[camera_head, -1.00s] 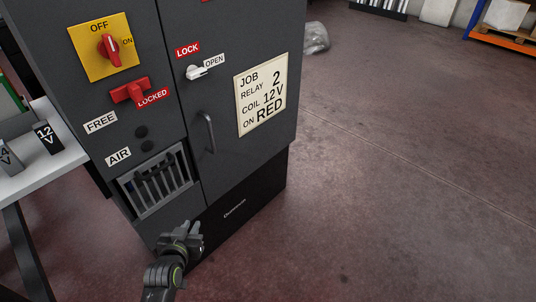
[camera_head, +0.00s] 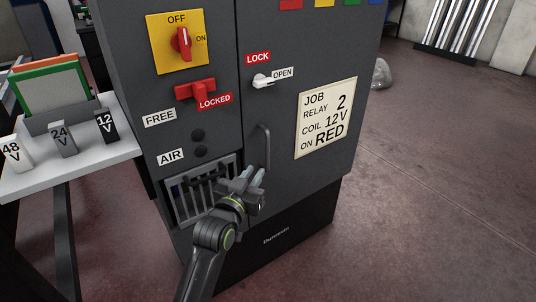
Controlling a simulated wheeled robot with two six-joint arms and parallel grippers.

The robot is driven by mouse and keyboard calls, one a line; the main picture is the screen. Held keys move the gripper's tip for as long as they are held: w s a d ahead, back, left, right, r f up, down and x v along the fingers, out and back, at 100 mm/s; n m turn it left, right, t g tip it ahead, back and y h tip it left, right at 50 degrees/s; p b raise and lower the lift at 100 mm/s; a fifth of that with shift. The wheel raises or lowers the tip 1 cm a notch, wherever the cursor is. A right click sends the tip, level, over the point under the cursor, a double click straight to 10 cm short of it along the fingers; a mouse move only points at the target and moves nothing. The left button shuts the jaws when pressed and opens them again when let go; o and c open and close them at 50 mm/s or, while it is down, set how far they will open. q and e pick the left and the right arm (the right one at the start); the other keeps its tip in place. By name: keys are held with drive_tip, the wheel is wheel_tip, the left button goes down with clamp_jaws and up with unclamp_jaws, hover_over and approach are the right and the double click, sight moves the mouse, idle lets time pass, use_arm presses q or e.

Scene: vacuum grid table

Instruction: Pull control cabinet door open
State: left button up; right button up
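The dark grey control cabinet door (camera_head: 300,70) is closed, flush with the cabinet front. Its vertical bar handle (camera_head: 266,145) is at the door's left side, right of the seam. A white latch knob (camera_head: 262,81) between the LOCK and OPEN labels points right toward OPEN. My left gripper (camera_head: 254,176) is just below and left of the handle's lower end, fingers pointing up toward it. The fingers look parted with nothing between them; I cannot tell whether they touch the handle. My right gripper is not in view.
Left of the door are a yellow OFF/ON panel with red knob (camera_head: 182,42), a red LOCKED lever (camera_head: 196,90) and a vent grille (camera_head: 200,190). A white side table (camera_head: 80,165) holds relay blocks marked 12, 24 and 48 V.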

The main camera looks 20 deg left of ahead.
sight(267, 154)
use_arm(q)
drive_tip(key=w, duration=0.3)
drive_tip(key=w+b, duration=0.1)
drive_tip(key=w, duration=0.5)
drive_tip(key=shift+d, duration=0.35)
drive_tip(key=shift+w+b, duration=0.35)
drive_tip(key=shift+w, duration=0.35)
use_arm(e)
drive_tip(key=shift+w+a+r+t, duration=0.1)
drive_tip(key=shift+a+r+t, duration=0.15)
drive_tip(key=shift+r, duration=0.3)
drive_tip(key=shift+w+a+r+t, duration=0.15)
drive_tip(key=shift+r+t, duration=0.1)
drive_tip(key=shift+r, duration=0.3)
use_arm(q)
clamp_jaws()
